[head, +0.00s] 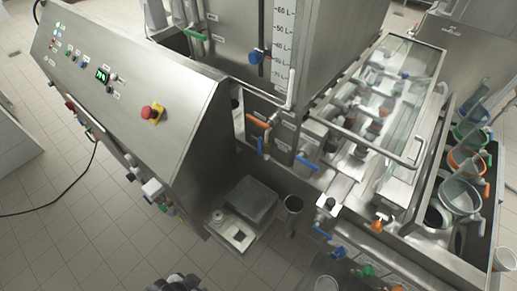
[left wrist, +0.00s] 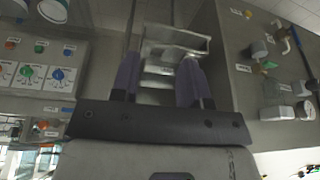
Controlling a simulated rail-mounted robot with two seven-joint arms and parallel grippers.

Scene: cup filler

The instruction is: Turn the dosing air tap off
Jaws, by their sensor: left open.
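I cannot tell which tap is the dosing air tap, because the labels are too small to read. The left wrist view shows a panel with small fittings (left wrist: 275,88) at the right and blue, green and orange knobs (left wrist: 57,74) at the left. My left gripper (left wrist: 160,85) is open, its two dark fingers apart, with a metal bracket (left wrist: 172,45) beyond them. My right gripper is not in view.
The sloped steel console (head: 140,80) with a red emergency button (head: 152,113) fills the upper left of the head view. A flat scale (head: 249,200) stands low beside it. Tiled floor is clear at lower left.

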